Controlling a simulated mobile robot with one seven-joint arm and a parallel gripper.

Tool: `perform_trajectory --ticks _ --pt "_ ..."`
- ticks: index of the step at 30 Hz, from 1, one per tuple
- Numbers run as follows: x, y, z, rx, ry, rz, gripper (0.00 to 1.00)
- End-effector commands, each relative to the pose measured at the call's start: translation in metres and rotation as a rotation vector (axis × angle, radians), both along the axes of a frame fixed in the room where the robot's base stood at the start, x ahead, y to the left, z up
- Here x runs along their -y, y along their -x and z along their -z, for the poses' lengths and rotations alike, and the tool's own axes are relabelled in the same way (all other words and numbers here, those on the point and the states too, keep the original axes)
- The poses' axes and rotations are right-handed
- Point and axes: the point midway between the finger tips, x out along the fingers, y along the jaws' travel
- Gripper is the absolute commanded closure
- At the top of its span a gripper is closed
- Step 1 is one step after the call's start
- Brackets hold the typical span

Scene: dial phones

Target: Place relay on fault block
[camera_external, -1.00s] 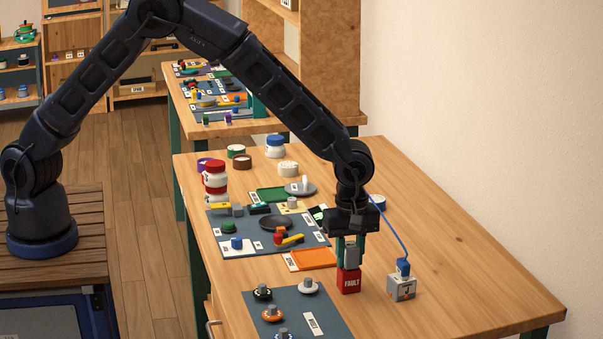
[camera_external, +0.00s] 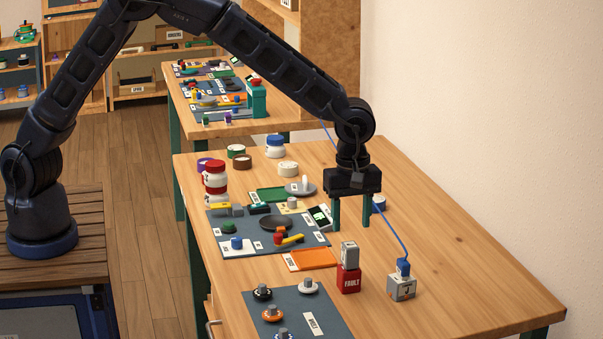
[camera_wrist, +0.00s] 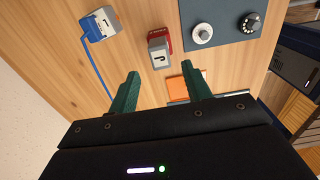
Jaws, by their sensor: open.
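The grey relay (camera_external: 349,254) stands upright on top of the red fault block (camera_external: 348,279), which is labelled FAULT. In the wrist view the relay (camera_wrist: 159,57) shows its top with a J mark, and part of the red block (camera_wrist: 165,36) shows behind it. My gripper (camera_external: 352,226) is open and empty. Its two green fingers point down, above and behind the relay and apart from it. In the wrist view the fingers of my gripper (camera_wrist: 163,82) are spread, with the relay beyond their tips.
A grey J block with a blue plug and cable (camera_external: 402,287) stands right of the fault block. An orange tray (camera_external: 313,259) lies to the left. A dark mat with dials (camera_external: 300,318) is in front. The right side of the table (camera_external: 480,260) is clear.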

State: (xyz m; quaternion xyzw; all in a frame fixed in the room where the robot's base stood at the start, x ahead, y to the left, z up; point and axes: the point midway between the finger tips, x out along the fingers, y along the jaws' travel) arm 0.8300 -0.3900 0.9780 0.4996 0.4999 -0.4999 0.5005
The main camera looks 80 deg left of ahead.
Motion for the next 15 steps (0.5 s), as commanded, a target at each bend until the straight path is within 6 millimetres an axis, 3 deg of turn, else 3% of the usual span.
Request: perform_trajectory --ticks 3,10,15 --pt "0.0 0.0 -0.018 0.002 0.001 0.0 0.51" --pt "-0.002 0.0 -0.035 0.002 0.001 0.003 0.51" --pt "-0.022 0.008 -0.061 0.012 0.019 0.052 0.51"
